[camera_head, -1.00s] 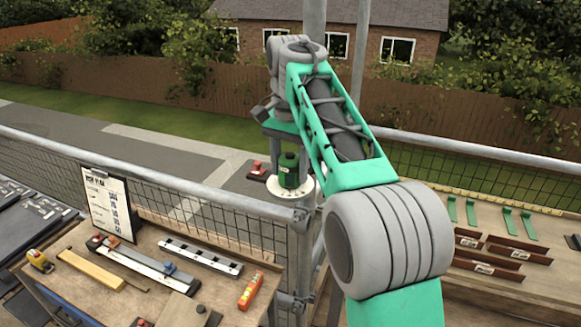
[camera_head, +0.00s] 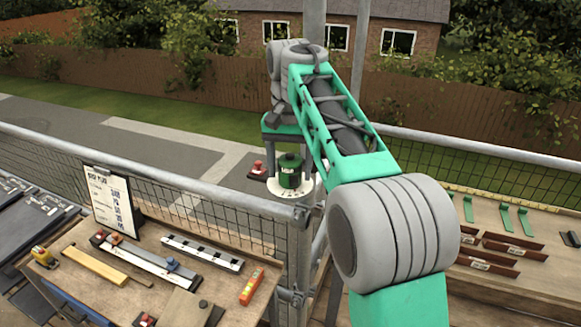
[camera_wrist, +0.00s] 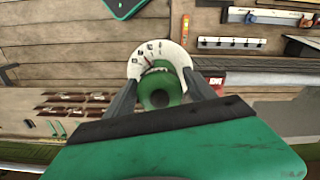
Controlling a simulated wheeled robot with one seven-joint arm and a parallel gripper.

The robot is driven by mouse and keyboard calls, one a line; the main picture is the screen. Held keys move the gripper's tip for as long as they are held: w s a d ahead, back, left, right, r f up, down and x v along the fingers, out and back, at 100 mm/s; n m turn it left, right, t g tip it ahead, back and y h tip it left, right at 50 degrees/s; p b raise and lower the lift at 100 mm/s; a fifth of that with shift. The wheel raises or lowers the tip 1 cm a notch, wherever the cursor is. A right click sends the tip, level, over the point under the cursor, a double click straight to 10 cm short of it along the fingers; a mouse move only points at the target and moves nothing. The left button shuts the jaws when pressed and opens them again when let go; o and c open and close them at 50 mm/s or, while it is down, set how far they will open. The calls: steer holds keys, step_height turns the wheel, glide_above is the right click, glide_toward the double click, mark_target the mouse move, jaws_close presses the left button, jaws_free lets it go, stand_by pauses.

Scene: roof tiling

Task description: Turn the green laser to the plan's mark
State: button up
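The green laser (camera_head: 290,171) stands upright on a white round dial (camera_head: 270,187) on top of the scaffold post. In the wrist view, the laser (camera_wrist: 160,88) is seen from above, with dark marks along the far rim of the dial (camera_wrist: 176,52) and a small red line beside the laser. My gripper (camera_wrist: 160,79) is open, with one dark finger on each side of the laser; a small gap seems to show at the left finger. In the head view my gripper hangs just above the laser. The plan board (camera_head: 111,205) leans upright at the left; its writing is too small to read.
A workbench (camera_head: 150,240) at the left holds rails, a yellow level, a tape measure (camera_head: 43,256) and an orange-red level (camera_head: 251,287). A mesh guardrail runs behind it. The right bench (camera_head: 500,215) carries green hooks and brown-red strips. A red object (camera_head: 257,169) lies beyond the dial.

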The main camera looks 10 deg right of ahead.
mark_target(297, 177)
steer(key=shift+o, duration=0.6)
steer(key=shift+r, duration=0.1)
step_height(297, 177, up, 8)
steer(key=shift+f+p, duration=0.2)
steer(key=shift+p, duration=0.2)
steer(key=shift+s, duration=0.15)
steer(key=shift+n+t, duration=0.9)
steer(key=s+f, duration=0.2)
steer(key=s, duration=0.1)
steer(key=s+f+b, duration=0.1)
steer(key=s+f, duration=0.2)
steer(key=shift+s+a+f, duration=0.1)
steer(key=shift+s+f, duration=0.15)
steer(key=shift+s, duration=0.05)
steer(key=s+f+n+t, duration=0.1)
steer(key=s+f, duration=0.5)
steer(key=f, duration=0.2)
steer(key=s+f+n+t+b, duration=0.1)
steer(key=s+f, duration=0.5)
steer(key=f, duration=0.2)
steer(key=shift+d+f+n+t, duration=0.2)
steer(key=shift+f+n+t, duration=0.05)
steer(key=shift+n+t, duration=0.15)
steer(key=shift+s, duration=0.1)
